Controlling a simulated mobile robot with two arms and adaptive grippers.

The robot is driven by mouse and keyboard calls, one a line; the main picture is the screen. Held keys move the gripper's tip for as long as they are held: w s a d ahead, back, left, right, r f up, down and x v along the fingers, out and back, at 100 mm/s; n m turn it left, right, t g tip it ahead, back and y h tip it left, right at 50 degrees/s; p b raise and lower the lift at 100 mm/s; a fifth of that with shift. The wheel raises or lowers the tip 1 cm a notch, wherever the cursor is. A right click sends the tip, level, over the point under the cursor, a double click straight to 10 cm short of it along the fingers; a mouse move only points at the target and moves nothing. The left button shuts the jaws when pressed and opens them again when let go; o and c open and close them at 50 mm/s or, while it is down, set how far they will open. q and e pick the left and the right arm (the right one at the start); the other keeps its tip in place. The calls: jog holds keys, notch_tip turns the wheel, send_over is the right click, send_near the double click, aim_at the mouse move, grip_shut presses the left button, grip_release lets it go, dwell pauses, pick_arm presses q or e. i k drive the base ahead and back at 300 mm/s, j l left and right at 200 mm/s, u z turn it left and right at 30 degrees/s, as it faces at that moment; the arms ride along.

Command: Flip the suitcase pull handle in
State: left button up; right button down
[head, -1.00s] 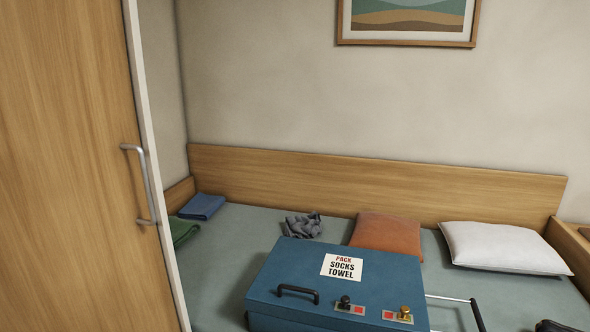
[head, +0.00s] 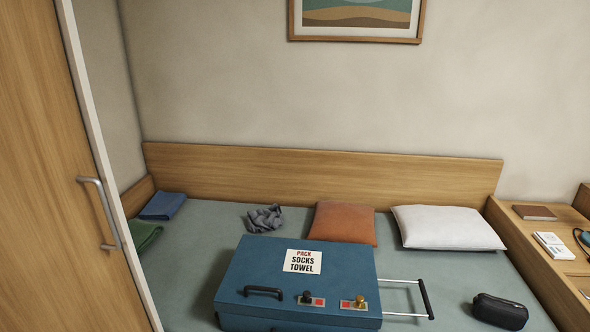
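The blue suitcase (head: 252,268) lies flat and shut on the bed, with a black carry handle (head: 263,292) and two latches on its front part. Its pull handle (head: 427,298) sticks out from the right side on two thin metal rods, with a black grip at the end, above the bed cover. A white label on the lid reads "PACK SOCKS TOWEL". Neither of my grippers is in the head view.
A black case (head: 499,311) lies right of the pull handle. An orange pillow (head: 342,223), a white pillow (head: 448,228) and grey socks (head: 263,218) lie behind the suitcase. A wooden door (head: 40,190) stands at left, a shelf (head: 545,262) at right.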

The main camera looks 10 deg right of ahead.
aim_at(430, 313)
jog(key=i+l+z, duration=1)
jog(key=k, duration=0.05)
